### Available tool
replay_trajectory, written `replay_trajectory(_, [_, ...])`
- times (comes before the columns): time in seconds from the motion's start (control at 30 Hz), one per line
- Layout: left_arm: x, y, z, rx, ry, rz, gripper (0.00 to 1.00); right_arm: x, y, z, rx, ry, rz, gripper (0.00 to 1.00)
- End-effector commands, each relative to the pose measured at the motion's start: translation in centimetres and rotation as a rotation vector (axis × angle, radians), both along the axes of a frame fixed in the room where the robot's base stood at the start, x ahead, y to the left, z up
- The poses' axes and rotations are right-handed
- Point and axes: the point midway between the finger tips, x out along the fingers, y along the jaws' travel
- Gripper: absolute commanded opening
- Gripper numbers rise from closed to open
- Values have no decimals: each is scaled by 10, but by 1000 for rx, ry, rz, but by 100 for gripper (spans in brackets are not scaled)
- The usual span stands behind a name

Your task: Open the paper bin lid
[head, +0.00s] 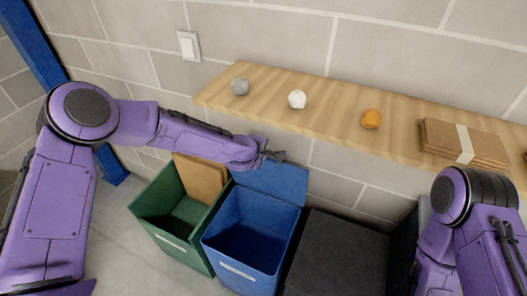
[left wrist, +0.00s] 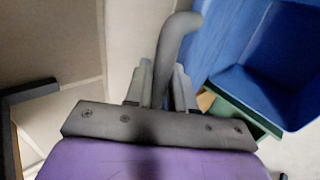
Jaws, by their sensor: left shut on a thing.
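The blue bin (head: 249,238) stands in the row below the shelf, its mouth open and its inside visible in the head view. Its label is too small to read. Its blue lid (head: 272,182) is raised and tilted back at the bin's rear edge. My left gripper (head: 268,156) is at the lid's top edge, shut on a dark grey curved handle (left wrist: 176,42), which sits between the fingers in the left wrist view (left wrist: 161,88). The lid's blue surface also shows there, at the right. My right arm is at the right of the head view; its gripper is not visible.
A green bin (head: 158,228) with a brown panel (head: 199,180) stands left of the blue bin, a black-topped bin (head: 335,258) right of it. Above, a wooden shelf (head: 330,107) holds a grey lump (head: 240,87), white ball (head: 297,99), orange lump (head: 371,119) and cardboard stack (head: 463,143).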

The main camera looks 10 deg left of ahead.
Motion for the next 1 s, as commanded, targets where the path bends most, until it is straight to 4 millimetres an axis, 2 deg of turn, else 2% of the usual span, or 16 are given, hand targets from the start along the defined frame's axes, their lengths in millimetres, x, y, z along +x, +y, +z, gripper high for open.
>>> replay_trajectory(0.13, [1,1,0,0,-1,4,0,0,0,0,0,0,0,92])
replay_trajectory(0.17, [1,1,0,0,-1,4,33,0,0,0,0,0,0,92])
replay_trajectory(0.2, [1,1,0,0,-1,3,41,0,0,0,0,0,0,92])
replay_trajectory(0.6, [-4,2,4,0,-3,1,41,0,0,-3,0,0,0,92])
replay_trajectory(0.83, [-41,11,37,-3,-5,3,41,0,0,-18,0,0,0,92])
replay_trajectory(1.0, [-65,18,62,-2,-4,3,41,0,0,-21,0,0,0,92])
